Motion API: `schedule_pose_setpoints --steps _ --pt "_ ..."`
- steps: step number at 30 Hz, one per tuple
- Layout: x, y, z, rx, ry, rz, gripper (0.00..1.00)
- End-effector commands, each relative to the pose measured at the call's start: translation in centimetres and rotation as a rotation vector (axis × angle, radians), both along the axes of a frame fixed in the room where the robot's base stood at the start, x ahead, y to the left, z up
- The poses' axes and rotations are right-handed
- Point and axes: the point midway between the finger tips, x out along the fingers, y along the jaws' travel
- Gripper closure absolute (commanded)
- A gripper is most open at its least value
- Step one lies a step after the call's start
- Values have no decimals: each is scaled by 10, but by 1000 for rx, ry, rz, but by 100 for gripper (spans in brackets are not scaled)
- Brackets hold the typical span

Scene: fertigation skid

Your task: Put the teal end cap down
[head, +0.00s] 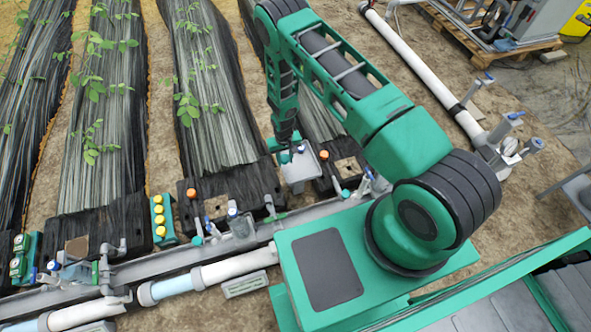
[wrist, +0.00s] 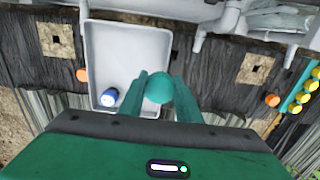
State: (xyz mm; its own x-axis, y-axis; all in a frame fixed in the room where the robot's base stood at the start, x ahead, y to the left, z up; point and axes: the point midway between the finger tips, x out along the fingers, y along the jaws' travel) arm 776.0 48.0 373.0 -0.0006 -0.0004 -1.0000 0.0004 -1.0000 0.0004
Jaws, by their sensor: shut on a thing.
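The teal end cap (wrist: 159,87) is round and sits between the fingertips of my gripper (wrist: 158,84) in the wrist view. The fingers are shut on it. A light grey tray (wrist: 103,45) lies below and to the left of the cap in that view, and the cap is near its right wall. Its height above the tray is hard to tell. In the head view my gripper (head: 284,153) hangs at the left edge of the tray (head: 298,173). The cap cannot be made out clearly there.
A blue-and-white fitting (wrist: 108,97) lies in the tray, whose middle is bare. An orange cap (wrist: 83,75) is just left of the tray. A teal block with yellow caps (head: 160,219) stands further left in the head view. Grey pipework (head: 240,240) runs along the near side.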

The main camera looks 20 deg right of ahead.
Motion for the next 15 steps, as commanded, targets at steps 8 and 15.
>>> schedule_pose_setpoints --steps 8,15 --pt "-22 -34 -25 0 2 0 91" --pt "-25 -39 -37 -1 2 1 91"
